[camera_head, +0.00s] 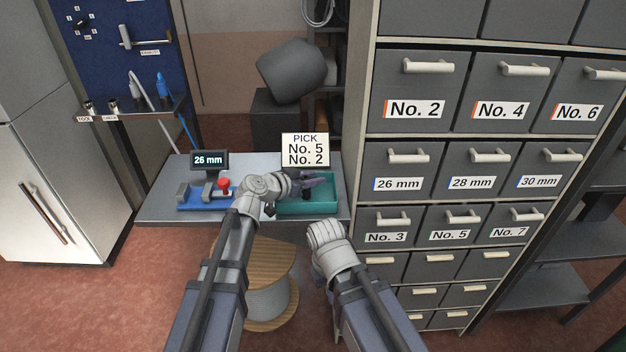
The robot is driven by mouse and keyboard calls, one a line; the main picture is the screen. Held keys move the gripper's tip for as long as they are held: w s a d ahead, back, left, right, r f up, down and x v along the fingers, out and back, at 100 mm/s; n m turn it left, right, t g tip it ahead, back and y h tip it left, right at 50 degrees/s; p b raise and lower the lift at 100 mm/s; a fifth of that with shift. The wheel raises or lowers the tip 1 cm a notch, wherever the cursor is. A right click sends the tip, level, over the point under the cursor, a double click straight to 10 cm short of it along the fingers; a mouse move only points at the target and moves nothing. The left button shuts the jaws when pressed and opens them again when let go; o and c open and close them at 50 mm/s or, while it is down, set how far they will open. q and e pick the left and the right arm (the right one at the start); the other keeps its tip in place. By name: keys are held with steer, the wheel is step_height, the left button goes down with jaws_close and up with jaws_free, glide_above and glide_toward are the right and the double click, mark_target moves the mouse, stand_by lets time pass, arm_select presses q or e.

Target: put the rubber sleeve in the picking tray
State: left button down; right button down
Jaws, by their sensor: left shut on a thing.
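The teal picking tray (330,208) sits at the right end of the grey bench, in front of the PICK card. My left gripper (308,184) is over the tray, shut on a small dark thing, which looks like the rubber sleeve (307,194). It is partly hidden by the fingers, and I cannot tell whether it touches the tray floor. My right arm ends in front of the bench near the drawers; its fingers are hidden behind its wrist.
The PICK card (305,150) reads No. 5, No. 2. A blue gauge (205,196) with a red knob and a 26 mm display (209,160) stand left on the bench (165,205). A labelled drawer cabinet (424,160) stands right. A wooden spool (268,270) is below.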

arm_select(q)
steer(key=c, duration=0.9)
jaws_free()
steer(key=shift+s+a+r+p, duration=0.15)
steer(key=shift+r+p, duration=0.15)
steer(key=shift+p, duration=0.1)
steer(key=p+v, duration=0.4)
steer(key=v, duration=0.7)
steer(key=shift+s+a, duration=0.2)
